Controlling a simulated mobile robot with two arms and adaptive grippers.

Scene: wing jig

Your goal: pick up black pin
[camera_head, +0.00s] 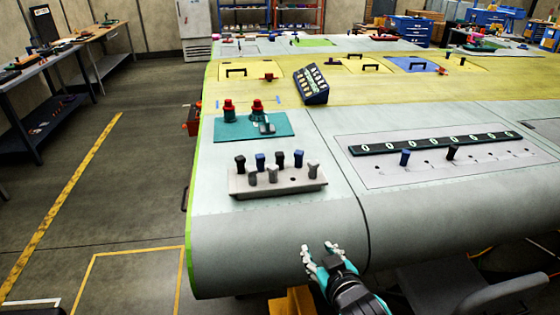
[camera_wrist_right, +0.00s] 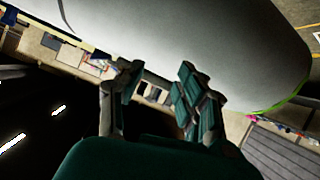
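Black pins stand upright in a grey block (camera_head: 280,188) on the wing's near left part: one at the back left (camera_head: 240,161) and a dark one at the back right (camera_head: 298,158). Another black pin (camera_head: 452,152) stands in the panel at right. My right gripper (camera_head: 321,248) is at the wing's front edge, nearer than the block and apart from all pins. In the wrist view its fingers (camera_wrist_right: 157,80) are spread with nothing between them, the pale wing surface (camera_wrist_right: 190,40) beyond. My left gripper is not in view.
A teal plate (camera_head: 232,130) with red-topped parts lies behind the block. The wing between gripper and block is clear.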

